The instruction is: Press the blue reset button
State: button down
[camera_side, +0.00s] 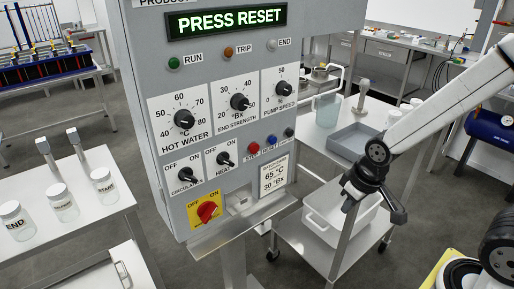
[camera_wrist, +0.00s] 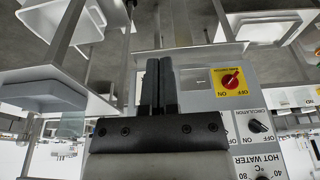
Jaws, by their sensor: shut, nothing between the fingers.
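The blue reset button (camera_side: 271,139) is on the front of the grey control panel (camera_side: 240,95), between the red stop button (camera_side: 253,148) and a dark button (camera_side: 289,132). My gripper (camera_side: 348,206) is to the right of the panel and lower than the button, clearly apart from it. In the wrist view its two dark fingers (camera_wrist: 158,62) lie side by side, shut and empty. The wrist view shows the panel upside down at the right; I cannot make out the blue button there. The panel display (camera_side: 230,19) reads PRESS RESET.
Knobs and a red switch on a yellow plate (camera_side: 206,211) stand out from the panel, which also shows in the wrist view (camera_wrist: 244,76). A small shelf (camera_side: 240,222) juts out below. A trolley with a white tub (camera_side: 335,222) stands under my gripper.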

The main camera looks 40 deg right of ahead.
aim_at(273, 140)
dwell(0.7)
jog(key=w+d+m+t, duration=0.2)
jog(key=w+m+t, duration=0.1)
jog(key=w, duration=0.5)
jog(key=w+d+r+m+t+h, duration=0.1)
jog(key=w+d+m+t, duration=0.1)
jog(key=w+m, duration=0.3)
jog(key=w+t, duration=0.1)
jog(key=w, duration=0.3)
jog(key=shift+w+m, duration=0.3)
jog(key=shift+w, duration=0.2)
jog(key=w, duration=0.8)
jog(key=shift+w, duration=0.2)
jog(key=shift+w, duration=0.85)
dwell(2.5)
jog(key=shift+s+d, duration=0.1)
dwell(0.3)
jog(key=shift+s, duration=0.75)
